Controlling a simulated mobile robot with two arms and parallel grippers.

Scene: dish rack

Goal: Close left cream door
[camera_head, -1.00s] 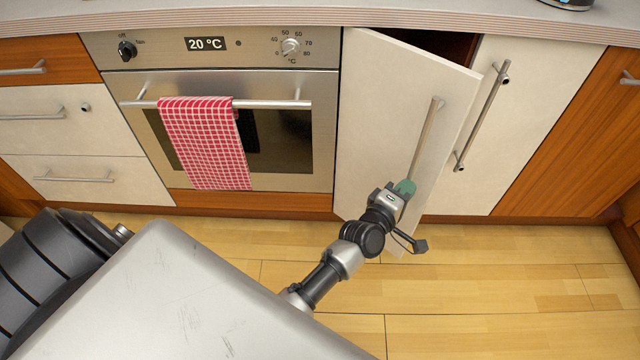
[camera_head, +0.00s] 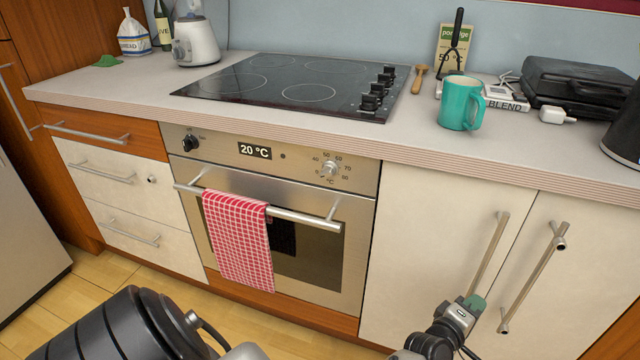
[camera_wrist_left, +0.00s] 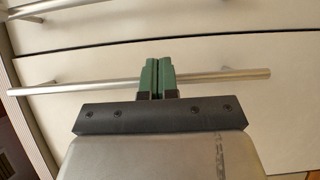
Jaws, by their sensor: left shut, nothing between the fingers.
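The left cream door (camera_head: 420,220) is right of the oven in the head view and looks flush with the cabinet front, with no visible gap at its top edge. Its bar handle (camera_head: 489,252) runs steeply near its right edge. My left gripper (camera_head: 475,303) is at the lower end of this handle. In the left wrist view, its green fingers (camera_wrist_left: 158,78) are pressed together and empty, overlapping the bar handle (camera_wrist_left: 220,76); whether they touch it or the door is unclear. My right gripper is not in view.
The right cream door (camera_head: 585,240) with its own handle (camera_head: 532,278) is beside it. The oven (camera_head: 320,250) with a red checked towel (camera_head: 238,240) is to the left. The worktop above holds a teal mug (camera_head: 460,103) and a black hob (camera_head: 300,85).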

